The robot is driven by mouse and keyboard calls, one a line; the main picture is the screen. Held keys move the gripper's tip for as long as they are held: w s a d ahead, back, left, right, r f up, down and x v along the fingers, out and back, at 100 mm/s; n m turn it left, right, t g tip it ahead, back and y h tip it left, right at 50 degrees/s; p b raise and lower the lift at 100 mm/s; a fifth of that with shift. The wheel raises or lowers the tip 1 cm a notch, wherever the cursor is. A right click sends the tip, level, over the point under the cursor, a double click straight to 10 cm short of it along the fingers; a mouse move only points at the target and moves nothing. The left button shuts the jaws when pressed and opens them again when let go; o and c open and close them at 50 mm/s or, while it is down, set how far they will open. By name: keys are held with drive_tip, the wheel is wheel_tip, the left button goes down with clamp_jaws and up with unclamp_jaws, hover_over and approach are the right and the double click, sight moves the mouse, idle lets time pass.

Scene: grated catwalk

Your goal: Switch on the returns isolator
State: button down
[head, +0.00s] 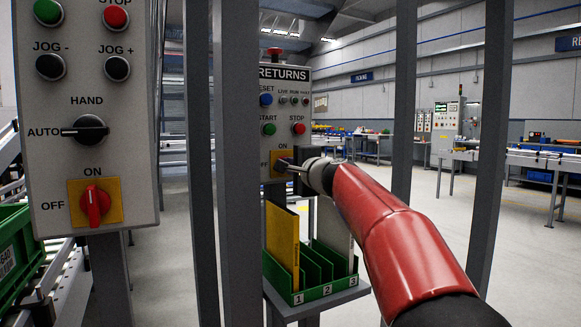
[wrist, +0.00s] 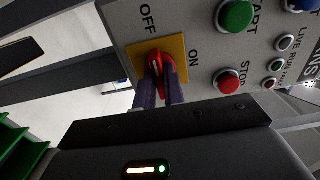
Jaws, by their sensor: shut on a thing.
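The RETURNS panel (head: 284,110) stands beyond the grey uprights. Its isolator, a red knob (wrist: 167,65) on a yellow plate (wrist: 140,57), sits below the START and STOP buttons. OFF is printed at the plate's left and ON above it; the wrist view shows the panel turned sideways. My gripper (wrist: 161,80) is shut on the red knob, with one dark finger on each side. In the head view my gripper (head: 293,166) covers most of the knob. The fingers hide part of the handle, so its exact angle is hard to tell.
A nearer panel (head: 88,110) at left has its own red isolator (head: 93,205) and a HAND/AUTO selector. Grey uprights (head: 240,200) stand close to my arm. A green rack (head: 318,285) with numbered slots and a yellow folder sits below the RETURNS panel.

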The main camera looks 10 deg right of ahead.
drive_tip(key=shift+m, duration=0.3)
drive_tip(key=shift+f+m, duration=0.1)
drive_tip(key=shift+m, duration=8.5)
drive_tip(key=c, duration=1.5)
unclamp_jaws()
